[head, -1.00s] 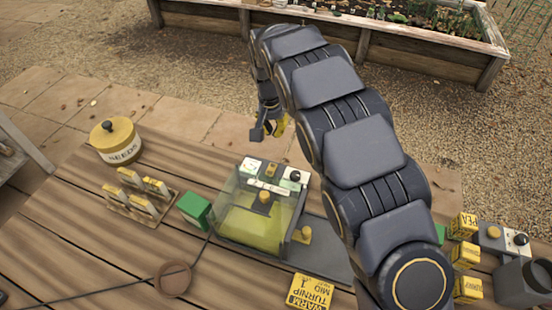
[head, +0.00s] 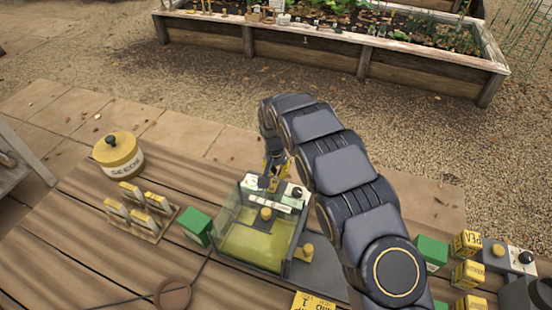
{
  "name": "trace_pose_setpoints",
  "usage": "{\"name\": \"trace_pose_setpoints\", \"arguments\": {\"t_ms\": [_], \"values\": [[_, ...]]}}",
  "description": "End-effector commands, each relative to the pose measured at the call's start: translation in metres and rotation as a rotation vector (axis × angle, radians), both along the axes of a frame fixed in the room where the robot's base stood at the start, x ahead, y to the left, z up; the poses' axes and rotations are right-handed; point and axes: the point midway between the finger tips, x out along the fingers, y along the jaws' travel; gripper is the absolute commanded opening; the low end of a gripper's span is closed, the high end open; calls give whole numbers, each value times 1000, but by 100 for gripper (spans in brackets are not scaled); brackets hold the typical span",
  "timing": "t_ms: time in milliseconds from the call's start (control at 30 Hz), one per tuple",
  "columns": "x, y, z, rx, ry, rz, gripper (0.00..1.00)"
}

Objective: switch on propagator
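The propagator (head: 250,249) is a clear-walled box with a yellow-green inside, on the wooden table in the head view. A yellow knob (head: 266,214) is on its top. At its back edge is a white control panel (head: 287,202) with a dark dial (head: 297,193) at the right end. My gripper (head: 266,182) points down over the left part of this panel, left of the dial. Its fingertips are small and partly hidden, so I cannot tell whether they touch the panel or are open.
A seed tin (head: 119,158), a rack of packets (head: 142,212) and a green box (head: 196,228) stand left. A yellow card (head: 315,301) lies in front. Yellow boxes (head: 468,243), a green block (head: 431,252) and another dial unit (head: 510,257) stand right.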

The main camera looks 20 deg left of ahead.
Motion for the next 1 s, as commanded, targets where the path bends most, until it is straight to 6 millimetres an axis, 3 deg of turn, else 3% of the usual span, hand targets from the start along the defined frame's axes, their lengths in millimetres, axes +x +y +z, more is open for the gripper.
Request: {"name": "trace_pose_setpoints", "arguments": {"t_ms": [100,267,1000], "values": [[2,0,-17,1,0,-1,0],[4,0,-28,0,0,0,0],[6,1,-37,-1,79,-2,0]]}}
